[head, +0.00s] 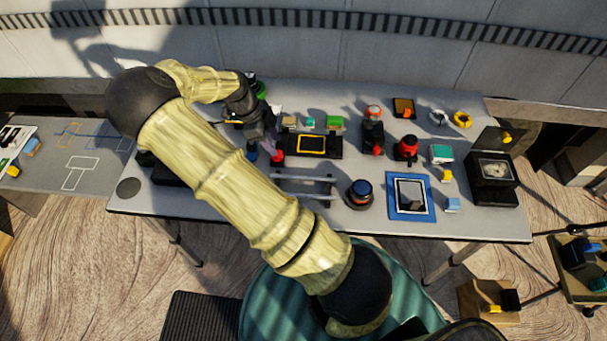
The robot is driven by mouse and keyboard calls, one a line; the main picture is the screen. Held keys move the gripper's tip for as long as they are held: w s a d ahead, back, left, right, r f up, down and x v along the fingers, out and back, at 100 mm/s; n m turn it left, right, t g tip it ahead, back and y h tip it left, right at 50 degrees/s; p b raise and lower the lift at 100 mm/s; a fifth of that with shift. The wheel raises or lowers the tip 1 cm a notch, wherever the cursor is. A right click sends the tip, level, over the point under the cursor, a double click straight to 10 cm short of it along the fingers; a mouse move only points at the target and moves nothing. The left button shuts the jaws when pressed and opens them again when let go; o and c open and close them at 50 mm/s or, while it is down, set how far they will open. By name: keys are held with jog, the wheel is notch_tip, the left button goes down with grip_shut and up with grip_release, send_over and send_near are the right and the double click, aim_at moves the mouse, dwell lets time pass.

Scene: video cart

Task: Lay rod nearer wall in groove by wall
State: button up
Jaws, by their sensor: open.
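Two thin grey rods lie roughly parallel near the table's front middle, just right of my forearm. The rod nearer the wall (302,178) is the upper one, and the other rod (305,195) lies closer to the front edge. Dark end pieces show at their right ends. My gripper (264,146) points down over the table, behind and left of the rods and apart from them. It is open, its fingers small and partly lost among dark objects. I cannot make out a groove by the wall; my arm hides part of the table's left side.
The grey table (480,222) is crowded. Near the rods are a black tray with a yellow frame (312,144), a dark round knob (361,194) and a blue-edged tablet (411,197). A red-topped item (277,156) stands close to my gripper. The wall (400,65) runs behind.

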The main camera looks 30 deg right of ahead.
jog(key=shift+f, duration=0.1)
jog(key=p, duration=0.4)
send_over(292, 177)
jog(key=f, duration=1.1)
jog(key=shift+w+a, duration=0.1)
jog(key=shift+a, duration=0.1)
jog(key=shift+f, duration=0.1)
jog(key=shift+d+f+p, duration=0.25)
jog(key=shift+f+p, duration=0.2)
jog(key=shift+p+x, duration=0.9)
jog(key=shift+x, duration=1.1)
jog(key=shift+w, duration=0.1)
jog(key=shift+c, duration=0.2)
grip_shut()
